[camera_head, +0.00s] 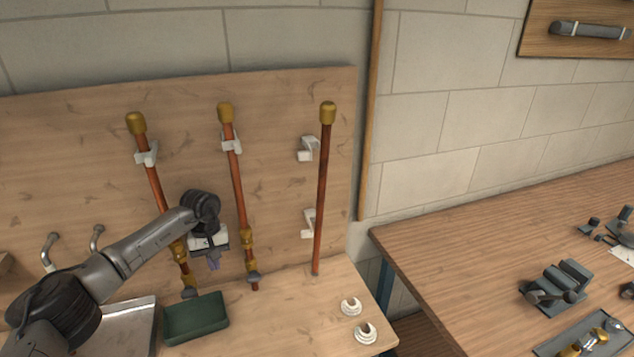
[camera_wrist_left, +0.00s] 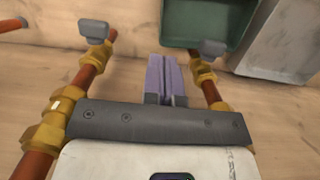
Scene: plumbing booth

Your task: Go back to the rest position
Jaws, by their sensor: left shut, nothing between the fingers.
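My left gripper (camera_head: 213,262) is in front of the wooden panel, between the left copper pipe (camera_head: 155,190) and the middle copper pipe (camera_head: 238,185). Its purple fingers are shut and empty, pointing down. In the left wrist view the shut fingers (camera_wrist_left: 166,82) lie between two pipes with brass fittings (camera_wrist_left: 45,128) and grey valve handles (camera_wrist_left: 93,29). I cannot tell whether they touch anything. My right gripper is not in view.
A right copper pipe (camera_head: 322,190) stands beside two white clips (camera_head: 308,149). A green tray (camera_head: 196,318) and a grey metal tray (camera_head: 118,328) lie below my left arm. Two white rings (camera_head: 365,332) lie on the bench. A second bench with a vise (camera_head: 554,286) stands right.

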